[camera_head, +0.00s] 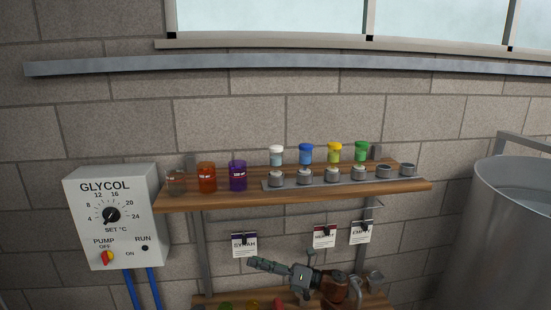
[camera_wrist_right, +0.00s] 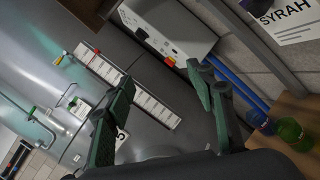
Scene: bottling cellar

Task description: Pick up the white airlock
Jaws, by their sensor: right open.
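The white airlock (camera_head: 276,155) is a small pale cup-like piece with a white top. It stands upright in a round grey holder at the left end of a metal strip on the upper wooden shelf. Blue (camera_head: 306,153), yellow (camera_head: 334,152) and green (camera_head: 361,151) airlocks stand in a row to its right. My right gripper (camera_head: 280,266) is below the upper shelf, well apart from the white airlock. In the right wrist view its two dark green fingers (camera_wrist_right: 160,78) are spread with nothing between them. My left gripper is not seen.
The upper shelf (camera_head: 225,200) also holds a clear, an orange (camera_head: 206,177) and a purple jar (camera_head: 238,175) at left. Cards hang below it. A glycol control box (camera_head: 112,250) is on the wall at left; a steel tank (camera_head: 505,240) stands at right.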

